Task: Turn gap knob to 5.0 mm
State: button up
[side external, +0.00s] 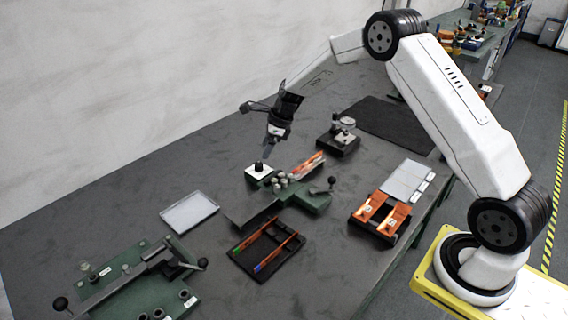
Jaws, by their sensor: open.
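A small black knob (259,165) stands on a white square plate (257,173) at the left back of a green bench device (306,199). It looks like the gap knob, but its scale and setting are too small to read. My dark gripper (267,152) points down just above and slightly right of the knob. It looks apart from it, though contact is hard to judge from this angle. The jaws are open and nothing shows between them. The device also carries several grey rollers (282,181) and a lever with a black ball (332,181).
A black tray (240,264) with coloured-tip tools lies in front. A pale flat tray (190,212) and a green lever machine (130,285) are left. Orange blocks in a black holder (356,226), a pale panel (408,180) and a small instrument (338,142) are right. Bare table lies between.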

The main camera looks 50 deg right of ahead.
aim_at(259, 164)
jog(key=shift+x, duration=3.2)
grip_shut()
